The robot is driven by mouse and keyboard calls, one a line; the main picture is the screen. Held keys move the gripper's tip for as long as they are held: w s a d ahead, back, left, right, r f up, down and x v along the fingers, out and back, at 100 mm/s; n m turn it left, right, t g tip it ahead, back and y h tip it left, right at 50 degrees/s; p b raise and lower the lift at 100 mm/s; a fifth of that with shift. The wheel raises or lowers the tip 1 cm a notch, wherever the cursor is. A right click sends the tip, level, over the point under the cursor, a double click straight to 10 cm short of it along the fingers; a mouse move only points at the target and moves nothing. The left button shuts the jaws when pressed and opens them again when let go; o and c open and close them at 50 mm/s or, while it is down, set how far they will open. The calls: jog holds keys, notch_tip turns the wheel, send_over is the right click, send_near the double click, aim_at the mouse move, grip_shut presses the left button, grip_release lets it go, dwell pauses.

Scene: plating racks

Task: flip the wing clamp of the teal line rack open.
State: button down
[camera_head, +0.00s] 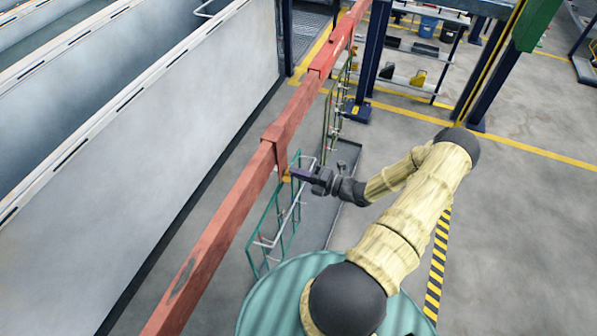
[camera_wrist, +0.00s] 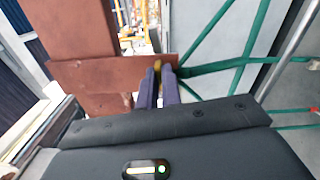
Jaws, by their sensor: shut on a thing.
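The teal rack (camera_head: 283,222) hangs below the red overhead beam in the head view, and its teal bars (camera_wrist: 232,63) show at the right in the wrist view. A small yellow piece (camera_head: 287,179), which looks like the wing clamp, sits at the rack's top by the beam's bracket. My gripper (camera_head: 297,175) reaches it from the right. In the wrist view my gripper's two dark fingers (camera_wrist: 162,70) are close together on the yellow clamp (camera_wrist: 157,65), in front of a brown-red plate. The fingers hide most of the clamp, so its angle cannot be told.
The red beam (camera_head: 230,200) runs diagonally across the head view, with another green rack (camera_head: 335,110) farther along it. Large grey tanks (camera_head: 150,120) stand at the left. A low grey tray (camera_head: 345,160) lies below the racks. Open floor (camera_head: 530,230) is at the right.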

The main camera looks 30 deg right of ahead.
jog(key=shift+f+m, duration=0.2)
jog(key=shift+m, duration=0.8)
jog(key=c, duration=1.6)
grip_release()
jog(key=shift+d, duration=0.1)
jog(key=b+v, duration=0.5)
jog(key=v, duration=1.2)
jog(key=shift+s+d+b, duration=0.15)
jog(key=shift+b, duration=0.2)
